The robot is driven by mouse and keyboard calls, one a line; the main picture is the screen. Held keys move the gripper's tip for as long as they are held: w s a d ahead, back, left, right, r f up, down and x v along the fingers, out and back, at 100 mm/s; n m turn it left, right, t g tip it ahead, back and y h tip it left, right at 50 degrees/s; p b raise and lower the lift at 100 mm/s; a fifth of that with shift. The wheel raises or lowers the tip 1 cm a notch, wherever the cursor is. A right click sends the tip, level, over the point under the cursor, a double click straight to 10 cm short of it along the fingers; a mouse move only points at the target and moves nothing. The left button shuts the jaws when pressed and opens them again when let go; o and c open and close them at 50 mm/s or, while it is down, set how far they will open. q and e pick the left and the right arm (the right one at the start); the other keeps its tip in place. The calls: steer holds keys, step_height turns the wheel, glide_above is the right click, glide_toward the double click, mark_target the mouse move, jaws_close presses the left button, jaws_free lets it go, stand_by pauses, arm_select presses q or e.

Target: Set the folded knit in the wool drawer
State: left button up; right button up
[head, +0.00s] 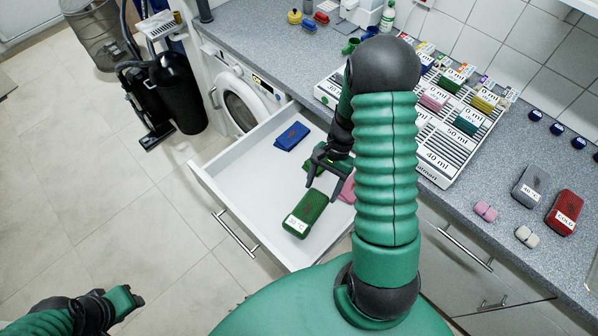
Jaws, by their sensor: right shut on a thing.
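A folded green knit (306,214) with a white label hangs over the open white drawer (238,192). My right gripper (322,186) is shut on its upper end, fingers pointing down. I cannot tell how far the knit is above the drawer floor. No wool label shows on the drawer. A blue folded piece (292,136) lies inside at the back.
A ribbed white board (459,143) with labelled coloured blocks stands on the grey counter (452,212). Grey (531,183) and red (565,211) labelled blocks lie to its right. A washing machine (240,100) and black vacuum (176,92) stand left of the drawer. The drawer's left part is bare.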

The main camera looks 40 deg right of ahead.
steer(key=f, duration=0.3)
steer(key=s+f+m, duration=0.1)
steer(key=f, duration=0.2)
steer(key=s+f+m, duration=0.1)
steer(key=f, duration=0.3)
steer(key=shift+d+t, duration=0.35)
steer(key=shift+t, duration=0.05)
steer(key=shift+s+d+f, duration=0.1)
steer(key=shift+d+f, duration=0.05)
steer(key=shift+d, duration=0.2)
steer(key=o, duration=1.2)
steer(key=shift+c, duration=0.2)
steer(key=o, duration=0.4)
steer(key=shift+a, duration=0.3)
